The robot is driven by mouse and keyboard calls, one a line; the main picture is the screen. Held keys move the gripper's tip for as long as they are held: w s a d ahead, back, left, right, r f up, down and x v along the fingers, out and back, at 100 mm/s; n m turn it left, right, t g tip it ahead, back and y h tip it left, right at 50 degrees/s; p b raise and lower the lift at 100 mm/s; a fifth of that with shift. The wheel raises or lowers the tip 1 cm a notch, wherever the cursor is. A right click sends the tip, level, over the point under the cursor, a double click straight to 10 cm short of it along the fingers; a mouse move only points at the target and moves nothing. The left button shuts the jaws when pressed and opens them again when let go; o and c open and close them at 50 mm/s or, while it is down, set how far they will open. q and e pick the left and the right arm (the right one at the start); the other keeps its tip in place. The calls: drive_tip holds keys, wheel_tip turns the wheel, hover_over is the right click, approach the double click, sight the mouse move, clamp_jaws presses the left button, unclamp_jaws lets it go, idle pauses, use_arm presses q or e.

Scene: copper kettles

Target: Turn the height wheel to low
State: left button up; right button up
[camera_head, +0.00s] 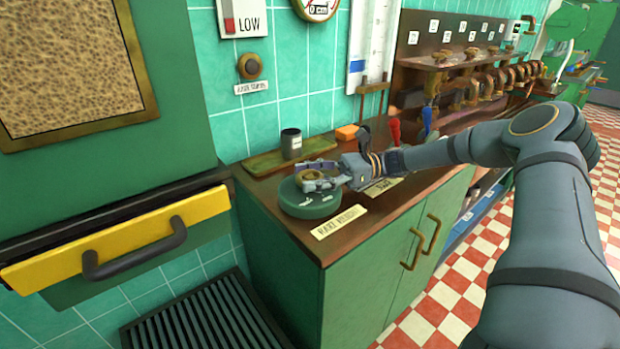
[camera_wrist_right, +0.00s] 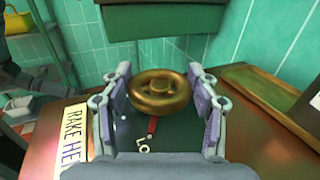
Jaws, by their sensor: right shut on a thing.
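The brass height wheel (camera_head: 309,175) sits on a round dark green base (camera_head: 308,204) on the wooden counter. My right gripper (camera_head: 313,178) is shut on the wheel, with one finger on each side of it. In the right wrist view the wheel (camera_wrist_right: 162,99) shows between the fingers. A red mark (camera_wrist_right: 152,126) on the base, just below the wheel, lines up roughly with white lettering that begins "LO" (camera_wrist_right: 143,146); the rest is hidden by my gripper. A label reading "RAKE HEIGHT" (camera_head: 338,222) lies in front of the base. My left gripper is not in view.
A wall sign reads "LOW" (camera_head: 250,18), beside a round gauge (camera_head: 318,6). A dark cup (camera_head: 291,144) stands on a tray behind the wheel, near an orange block (camera_head: 346,132). Red and blue-handled tools and a rack (camera_head: 440,85) stand to the right.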

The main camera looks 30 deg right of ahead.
drive_tip(key=shift+r, duration=0.1)
drive_tip(key=o, duration=1.2)
drive_tip(key=shift+d, duration=0.1)
drive_tip(key=v, duration=1.1)
drive_tip(key=shift+s+d, duration=0.2)
drive_tip(key=shift+d, duration=0.15)
